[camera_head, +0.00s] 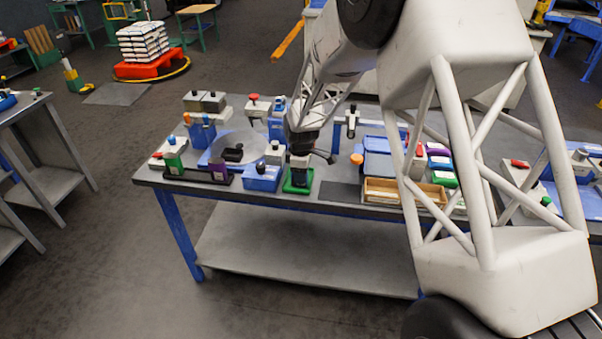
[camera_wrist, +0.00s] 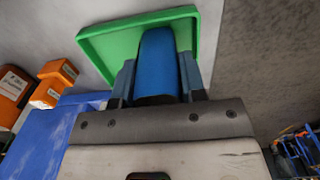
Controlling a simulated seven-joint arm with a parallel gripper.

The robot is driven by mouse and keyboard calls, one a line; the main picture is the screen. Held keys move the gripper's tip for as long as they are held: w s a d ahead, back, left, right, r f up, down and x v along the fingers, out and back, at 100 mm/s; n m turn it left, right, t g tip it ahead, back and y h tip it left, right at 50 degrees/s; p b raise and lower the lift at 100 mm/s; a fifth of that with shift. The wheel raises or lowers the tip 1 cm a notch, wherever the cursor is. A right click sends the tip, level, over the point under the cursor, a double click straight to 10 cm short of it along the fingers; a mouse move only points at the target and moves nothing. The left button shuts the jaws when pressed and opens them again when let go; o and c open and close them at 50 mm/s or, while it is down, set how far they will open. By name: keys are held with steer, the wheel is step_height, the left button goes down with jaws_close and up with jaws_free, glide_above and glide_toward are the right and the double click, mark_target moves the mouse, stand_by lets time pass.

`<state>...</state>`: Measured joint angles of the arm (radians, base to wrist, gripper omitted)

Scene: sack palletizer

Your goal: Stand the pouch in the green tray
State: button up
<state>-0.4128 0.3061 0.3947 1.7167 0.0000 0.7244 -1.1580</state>
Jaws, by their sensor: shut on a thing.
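The green tray (camera_head: 297,188) lies near the front edge of the table, below my gripper (camera_head: 299,163). In the wrist view the green tray (camera_wrist: 104,46) fills the upper middle, and my gripper (camera_wrist: 157,62) reaches over it. My gripper is shut on a blue pouch (camera_wrist: 157,82), with one finger on each side. The pouch's far end shows against the tray floor. I cannot tell whether its base touches the floor. In the head view my gripper and arm hide most of the pouch.
A blue bin (camera_head: 262,178) stands close left of the tray. A wooden box (camera_head: 385,193) and blue containers (camera_head: 378,160) stand to the right. A dark mat (camera_head: 340,193) lies between. Orange blocks (camera_wrist: 58,72) show left in the wrist view.

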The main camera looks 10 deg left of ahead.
steer(key=o, duration=1)
steer(key=shift+o, duration=0.2)
steer(key=shift+r, duration=3.95)
